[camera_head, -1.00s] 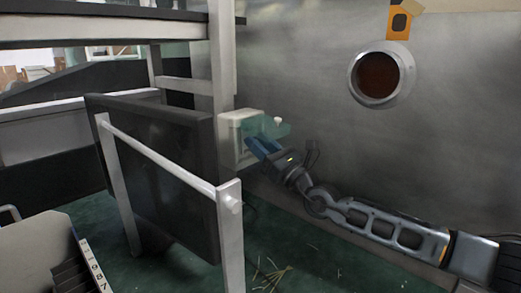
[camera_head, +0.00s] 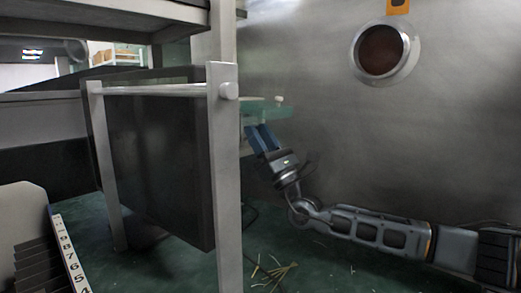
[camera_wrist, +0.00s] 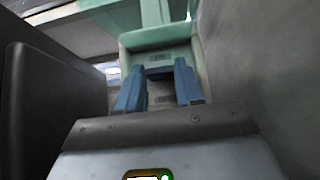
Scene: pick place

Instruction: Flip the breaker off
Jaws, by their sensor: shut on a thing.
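The breaker is a pale green box on the wall. In the head view its translucent green cover (camera_head: 265,108) sticks out from behind the white post, with a small pale knob on top; most of its body is hidden. In the wrist view the breaker's green face (camera_wrist: 160,38) is straight ahead. My gripper (camera_head: 257,130) is at the breaker, just below the cover. In the wrist view my gripper's blue fingers (camera_wrist: 160,75) stand apart, shut on a part of the breaker; the gripped part is not clearly visible.
A white-framed rail (camera_head: 155,91) with a dark panel (camera_head: 155,160) stands left of the breaker, close to my gripper. A grey wall (camera_head: 320,60) with a round port (camera_head: 382,50) is behind. Straw (camera_head: 275,270) lies on the green floor.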

